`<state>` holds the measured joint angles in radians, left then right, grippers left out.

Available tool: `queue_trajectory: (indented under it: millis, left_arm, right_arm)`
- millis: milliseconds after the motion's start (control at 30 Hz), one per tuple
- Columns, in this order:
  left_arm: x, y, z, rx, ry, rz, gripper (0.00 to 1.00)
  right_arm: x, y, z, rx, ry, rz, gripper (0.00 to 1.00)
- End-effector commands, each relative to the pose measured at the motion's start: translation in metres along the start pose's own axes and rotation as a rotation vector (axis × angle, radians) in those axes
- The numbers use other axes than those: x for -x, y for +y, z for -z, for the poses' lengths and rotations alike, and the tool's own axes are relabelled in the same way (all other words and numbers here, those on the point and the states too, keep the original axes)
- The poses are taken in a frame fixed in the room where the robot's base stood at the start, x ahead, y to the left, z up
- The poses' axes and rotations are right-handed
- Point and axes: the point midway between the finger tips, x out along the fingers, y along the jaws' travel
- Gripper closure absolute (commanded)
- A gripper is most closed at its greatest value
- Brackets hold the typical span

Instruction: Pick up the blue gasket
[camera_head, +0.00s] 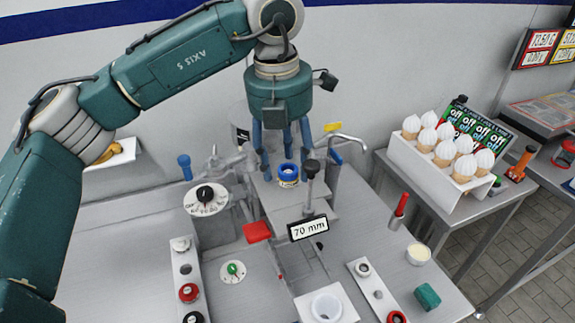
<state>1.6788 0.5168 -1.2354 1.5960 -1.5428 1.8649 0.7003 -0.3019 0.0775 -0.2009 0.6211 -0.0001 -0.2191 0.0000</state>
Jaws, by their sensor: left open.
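A small blue ring-shaped piece (288,168) shows at the centre, on top of a short round body with white and yellow markings. It is the thing here that best matches the blue gasket, though it is too small to be sure. It stands on a grey metal ledge. My left gripper (286,155) hangs from above with its blue fingers pointing down. It is open, with its fingers spread just above and behind the blue piece. I cannot tell whether any finger touches it. My right gripper is not in view.
A red block (257,232) lies in front. A white rack of cones (420,168) stands at the right.

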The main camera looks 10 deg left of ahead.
Motion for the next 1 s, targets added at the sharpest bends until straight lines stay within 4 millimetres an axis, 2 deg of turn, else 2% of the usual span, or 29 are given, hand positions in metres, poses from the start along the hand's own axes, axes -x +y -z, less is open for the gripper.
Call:
queue_trajectory:
  millis: [267, 400, 433, 833, 1000]
  left_arm:
    - [-0.003, 0.0, 0.0, 0.0, -0.001, 0.001, 0.52]
    - [-0.003, 0.0, 0.0, 0.0, -0.001, 0.0, 0.8]
    - [-0.003, 0.0, 0.0, 0.0, -0.001, 0.0, 0.83]
    - [-0.002, 0.0, -0.001, 0.0, -0.002, 0.0, 0.83]
    - [0.009, 0.0, -0.003, 0.001, -0.004, 0.0, 0.83]
  right_arm:
    - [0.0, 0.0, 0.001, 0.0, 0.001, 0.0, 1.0]
    - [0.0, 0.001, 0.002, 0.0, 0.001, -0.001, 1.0]
    - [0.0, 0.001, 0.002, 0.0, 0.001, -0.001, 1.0]
    - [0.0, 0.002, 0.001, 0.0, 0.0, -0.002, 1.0]
    - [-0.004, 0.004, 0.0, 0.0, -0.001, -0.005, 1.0]
